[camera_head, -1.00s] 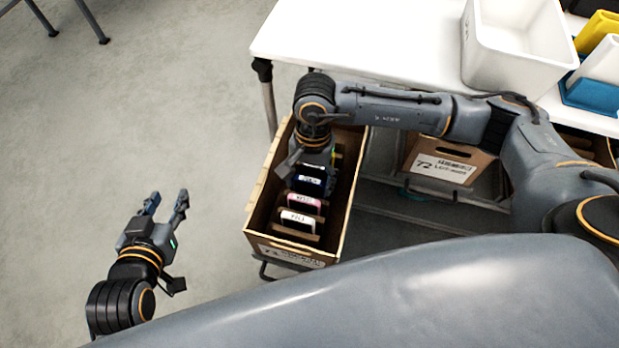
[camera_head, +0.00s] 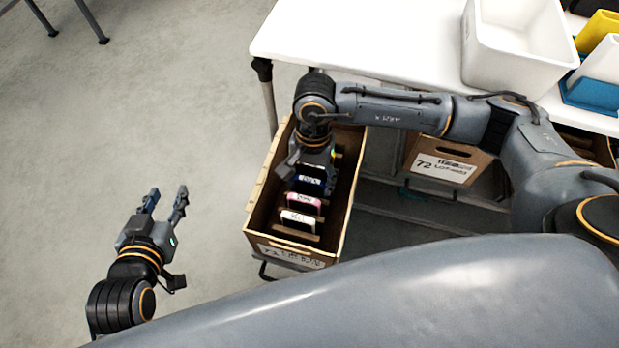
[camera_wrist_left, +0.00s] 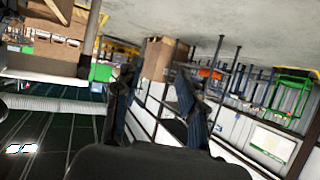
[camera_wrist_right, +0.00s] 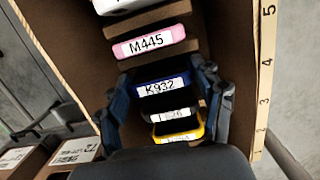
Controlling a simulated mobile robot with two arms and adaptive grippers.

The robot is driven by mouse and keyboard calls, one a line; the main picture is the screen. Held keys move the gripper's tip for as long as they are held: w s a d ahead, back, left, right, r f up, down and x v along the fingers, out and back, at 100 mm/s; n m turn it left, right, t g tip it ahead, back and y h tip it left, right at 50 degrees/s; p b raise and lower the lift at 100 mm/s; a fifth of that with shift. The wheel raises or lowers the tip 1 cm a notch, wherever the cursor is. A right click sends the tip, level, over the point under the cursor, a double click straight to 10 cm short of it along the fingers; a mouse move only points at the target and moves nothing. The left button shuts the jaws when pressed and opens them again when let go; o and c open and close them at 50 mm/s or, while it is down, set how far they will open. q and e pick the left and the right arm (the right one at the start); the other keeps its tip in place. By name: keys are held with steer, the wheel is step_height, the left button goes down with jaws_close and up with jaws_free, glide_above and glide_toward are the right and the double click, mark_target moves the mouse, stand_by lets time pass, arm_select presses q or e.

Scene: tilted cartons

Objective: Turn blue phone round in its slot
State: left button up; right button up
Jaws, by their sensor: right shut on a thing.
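The blue phone (camera_wrist_right: 161,88), labelled K932, stands in a slot of the tilted carton (camera_head: 343,212). It also shows in the head view (camera_head: 306,180), partly behind my right arm. My right gripper (camera_wrist_right: 166,92) reaches down into the carton and is shut on the blue phone, with one finger at each side edge. My left gripper (camera_head: 166,196) is open and empty over the bare floor, left of the carton. Its two fingers also show apart in the left wrist view (camera_wrist_left: 155,85).
A pink phone (camera_wrist_right: 150,42) and a white phone (camera_head: 299,219) stand in slots nearer the front. A dark phone and a yellow phone (camera_wrist_right: 180,135) are on the other side. A white table (camera_head: 400,45) with a white bin (camera_head: 515,50) stands behind. Another carton (camera_head: 445,162) sits right.

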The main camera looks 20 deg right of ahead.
arm_select(q)
steer(key=shift+w+d+r+t+h+b, duration=0.15)
steer(key=shift+w+d+r+t+b, duration=0.1)
steer(key=shift+w+r+t, duration=0.4)
steer(key=shift+w+d+r+t+h+b, duration=0.1)
steer(key=shift+w+d+r+t+h, duration=0.2)
steer(key=shift+r, duration=0.6)
arm_select(e)
steer(key=shift+f, duration=0.25)
stand_by(1.3)
steer(key=o, duration=1.2)
steer(key=shift+c, duration=0.2)
arm_select(q)
steer(key=shift+s+a, duration=0.1)
steer(key=shift+f, duration=0.15)
arm_select(e)
steer(key=shift+r, duration=0.1)
step_height(320, 180, up, 12)
steer(key=w+d, duration=0.1)
steer(key=shift+w, duration=0.25)
arm_select(q)
steer(key=s+a+f+g+y+p, duration=0.2)
steer(key=s+a+f+g+p, duration=0.1)
steer(key=s+f+g, duration=0.5)
steer(key=shift+s+a+f, duration=0.75)
steer(key=shift+s+f, duration=0.05)
steer(key=shift+s, duration=0.85)
arm_select(e)
step_height(320, 180, up, 7)
